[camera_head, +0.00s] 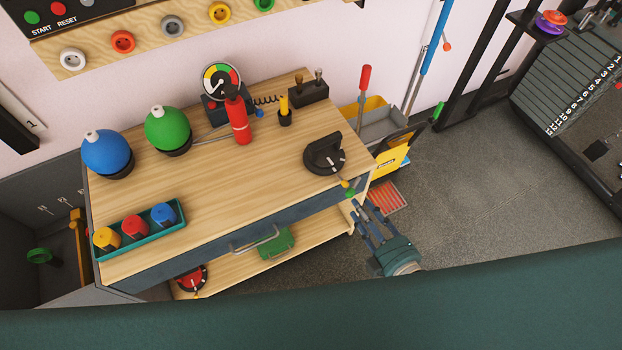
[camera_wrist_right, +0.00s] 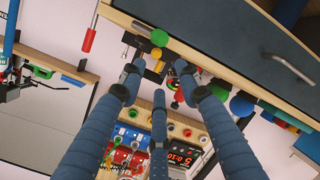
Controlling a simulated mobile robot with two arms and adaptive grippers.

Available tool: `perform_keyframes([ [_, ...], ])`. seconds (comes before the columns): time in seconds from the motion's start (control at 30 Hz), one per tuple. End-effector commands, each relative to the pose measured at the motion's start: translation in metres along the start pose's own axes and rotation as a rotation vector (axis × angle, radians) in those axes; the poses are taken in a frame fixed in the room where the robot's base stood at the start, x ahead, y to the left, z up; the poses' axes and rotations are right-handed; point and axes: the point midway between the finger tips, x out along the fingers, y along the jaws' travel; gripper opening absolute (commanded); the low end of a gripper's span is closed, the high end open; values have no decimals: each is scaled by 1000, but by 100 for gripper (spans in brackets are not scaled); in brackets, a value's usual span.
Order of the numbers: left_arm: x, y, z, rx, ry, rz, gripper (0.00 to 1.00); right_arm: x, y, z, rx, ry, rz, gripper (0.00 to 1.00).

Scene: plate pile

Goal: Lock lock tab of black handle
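The black handle (camera_head: 325,155) is a dark rotary unit with a round dial, at the right end of the wooden tabletop. I cannot make out the lock tab itself. My left gripper is not in view.
The wooden table (camera_head: 230,190) carries a blue ball (camera_head: 107,153), a green ball (camera_head: 167,129), a red bottle (camera_head: 238,118) and a teal tray (camera_head: 140,230). A red handle (camera_head: 190,280) sits on the lower shelf. A yellow-and-grey bin (camera_head: 390,160) stands beyond. Floor to the right is open.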

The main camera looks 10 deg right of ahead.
Motion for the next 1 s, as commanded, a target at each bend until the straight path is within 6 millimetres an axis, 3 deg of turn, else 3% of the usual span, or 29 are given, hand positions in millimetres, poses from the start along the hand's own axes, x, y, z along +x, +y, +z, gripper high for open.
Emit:
perform_keyframes([
  [0.17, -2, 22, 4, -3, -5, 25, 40, 18, 4, -2, -7, 6, 5, 34],
  [0.33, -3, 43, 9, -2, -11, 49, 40, 52, 4, -3, -4, 6, 6, 34],
  [0.6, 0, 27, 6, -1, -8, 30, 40, 95, 2, -2, -4, 4, 4, 34],
  [1.0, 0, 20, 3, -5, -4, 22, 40, 107, 2, -2, -3, 3, 1, 34],
])
